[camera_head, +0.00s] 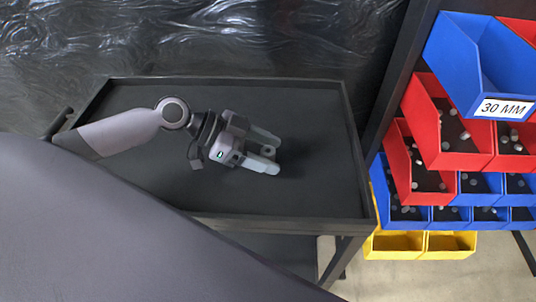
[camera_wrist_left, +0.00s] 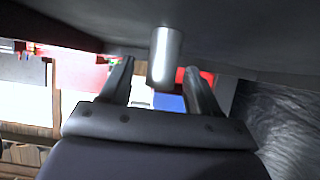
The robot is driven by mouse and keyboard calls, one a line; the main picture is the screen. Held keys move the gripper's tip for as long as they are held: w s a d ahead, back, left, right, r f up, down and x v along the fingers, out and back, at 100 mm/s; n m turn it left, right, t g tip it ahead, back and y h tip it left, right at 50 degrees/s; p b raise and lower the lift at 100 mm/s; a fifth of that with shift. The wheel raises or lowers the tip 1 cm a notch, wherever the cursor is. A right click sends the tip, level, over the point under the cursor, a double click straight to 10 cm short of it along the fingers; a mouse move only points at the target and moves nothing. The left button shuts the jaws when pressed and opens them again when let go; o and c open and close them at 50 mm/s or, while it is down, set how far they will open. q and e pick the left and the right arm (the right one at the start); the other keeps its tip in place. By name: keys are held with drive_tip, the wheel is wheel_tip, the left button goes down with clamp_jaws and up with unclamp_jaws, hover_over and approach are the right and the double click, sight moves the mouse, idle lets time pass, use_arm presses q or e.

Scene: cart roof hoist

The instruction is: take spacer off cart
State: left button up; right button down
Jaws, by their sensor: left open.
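The spacer (camera_wrist_left: 165,55) is a small, plain metal cylinder standing on the cart's dark top. In the left wrist view it shows between my left gripper's two fingers, with gaps at its sides. In the head view the spacer (camera_head: 269,151) is a small grey piece between the pale fingertips, partly hidden. My left gripper (camera_head: 272,155) is open and low over the cart (camera_head: 325,130), its fingers pointing right. It also shows in the left wrist view (camera_wrist_left: 160,70). My right gripper is not in view.
The cart top has a raised rim and is otherwise bare around the gripper. To the right, a rack holds blue (camera_head: 480,60), red (camera_head: 430,130) and yellow bins (camera_head: 395,243), one labelled 30 MM. Dark crumpled sheeting (camera_head: 210,35) lies behind the cart.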

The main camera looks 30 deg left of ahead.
sight(268, 150)
use_arm(q)
drive_tip(key=shift+w+d+f, duration=0.1)
drive_tip(key=shift+d+f, duration=0.05)
drive_tip(key=shift+d, duration=0.05)
drive_tip(key=c, duration=1.1)
wheel_tip(268, 150, up, 20)
drive_tip(key=p, duration=0.1)
